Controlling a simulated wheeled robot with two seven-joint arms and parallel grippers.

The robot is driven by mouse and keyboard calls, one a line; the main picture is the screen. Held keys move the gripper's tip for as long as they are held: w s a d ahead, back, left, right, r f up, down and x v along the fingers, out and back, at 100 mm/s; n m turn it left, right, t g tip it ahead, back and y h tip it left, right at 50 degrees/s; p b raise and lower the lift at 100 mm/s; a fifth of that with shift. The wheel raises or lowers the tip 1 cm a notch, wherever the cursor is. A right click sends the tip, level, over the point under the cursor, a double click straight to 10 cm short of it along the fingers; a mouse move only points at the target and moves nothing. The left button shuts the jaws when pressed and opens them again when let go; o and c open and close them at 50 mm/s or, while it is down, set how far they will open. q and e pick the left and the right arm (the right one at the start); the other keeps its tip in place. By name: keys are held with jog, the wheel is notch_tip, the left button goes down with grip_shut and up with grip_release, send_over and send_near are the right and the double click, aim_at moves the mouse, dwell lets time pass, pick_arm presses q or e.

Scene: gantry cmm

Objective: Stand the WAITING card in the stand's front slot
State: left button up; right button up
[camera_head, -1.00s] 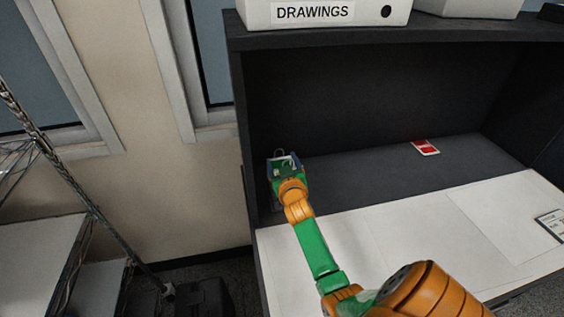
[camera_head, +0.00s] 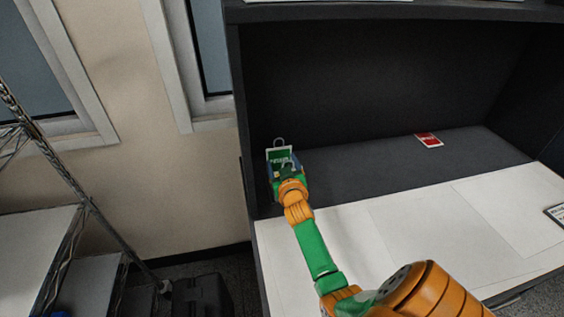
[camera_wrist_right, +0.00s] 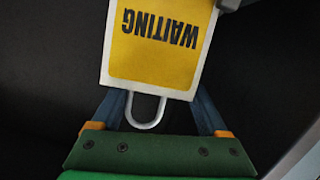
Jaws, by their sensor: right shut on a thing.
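The WAITING card (camera_wrist_right: 155,55) is yellow with a white border and black lettering, upside down in the right wrist view. A pale loop sticks out from its edge toward my palm. My right gripper (camera_head: 285,167) is shut on this card at the left end of the dark shelf. In the wrist view its blue fingers reach behind the card and their tips are hidden. A green card (camera_head: 279,155) with a white border and a loop above it shows just beyond the gripper. The stand is mostly hidden, so I cannot tell its slots. My left gripper is out of view.
A red card (camera_head: 429,140) lies on the dark shelf (camera_head: 375,168) to the right. The white worktop (camera_head: 350,245) in front is mostly clear. The cabinet's left wall (camera_head: 238,110) is close to my gripper. A wire rack (camera_head: 75,190) stands at left.

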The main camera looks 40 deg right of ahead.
jog(key=shift+f, duration=0.35)
jog(key=o, duration=1.5)
notch_tip(320, 180, up, 5)
jog(key=p, duration=0.4)
jog(key=shift+f, duration=0.2)
